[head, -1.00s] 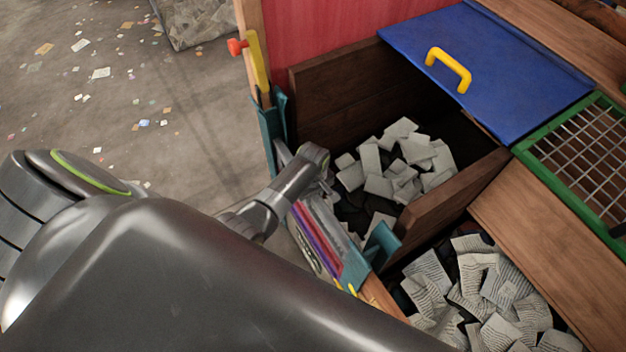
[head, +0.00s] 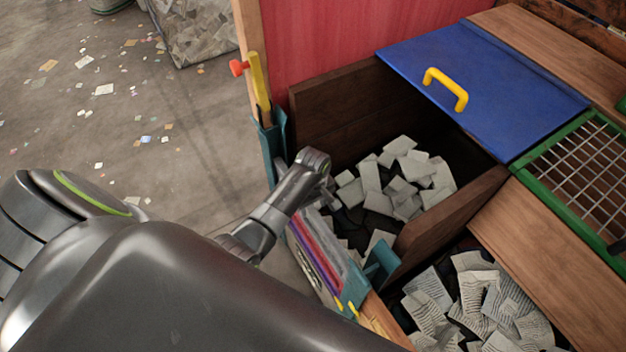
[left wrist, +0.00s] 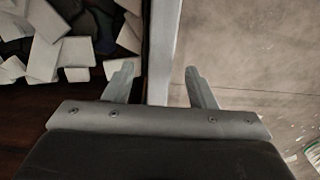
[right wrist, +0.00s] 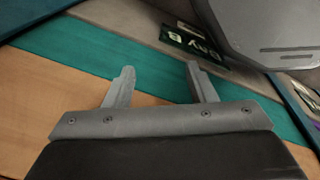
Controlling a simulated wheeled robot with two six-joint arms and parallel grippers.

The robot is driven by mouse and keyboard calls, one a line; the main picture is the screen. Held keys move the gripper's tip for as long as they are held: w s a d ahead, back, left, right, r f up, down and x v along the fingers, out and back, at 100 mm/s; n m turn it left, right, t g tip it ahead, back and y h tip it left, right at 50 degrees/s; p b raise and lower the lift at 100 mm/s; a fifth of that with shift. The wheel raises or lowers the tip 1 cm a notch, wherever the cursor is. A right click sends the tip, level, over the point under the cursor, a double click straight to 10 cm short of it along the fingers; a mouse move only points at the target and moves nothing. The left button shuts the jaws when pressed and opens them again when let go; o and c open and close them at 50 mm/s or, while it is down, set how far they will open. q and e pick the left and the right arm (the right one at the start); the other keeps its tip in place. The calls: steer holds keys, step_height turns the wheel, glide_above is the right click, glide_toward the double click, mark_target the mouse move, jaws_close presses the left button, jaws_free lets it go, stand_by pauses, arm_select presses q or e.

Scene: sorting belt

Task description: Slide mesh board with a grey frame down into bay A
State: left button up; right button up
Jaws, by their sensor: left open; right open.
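The mesh board with a grey frame cannot be made out for sure. A pale grey upright strip (left wrist: 164,50) runs between the open fingers of my left gripper in the left wrist view; I cannot tell whether it is the board's frame. My left gripper (head: 326,188) is open over the near left wall of an open wooden bay (head: 340,110) holding grey pieces, beside a teal rack. The bay's letter is not visible. My right gripper (right wrist: 155,80) is open and empty above a teal strip, near a "BAY B" label (right wrist: 195,42).
Red, purple and grey edges stand in the teal rack (head: 380,262). A blue board (head: 480,65) with a yellow handle lies at the back. A green-framed mesh board (head: 536,190) lies at right. A yellow lever with a red knob (head: 238,68) stands at the left.

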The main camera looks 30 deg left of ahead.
arm_select(q)
step_height(320, 180, up, 12)
stand_by(0.4)
steer(key=shift+s+f, duration=0.1)
stand_by(0.3)
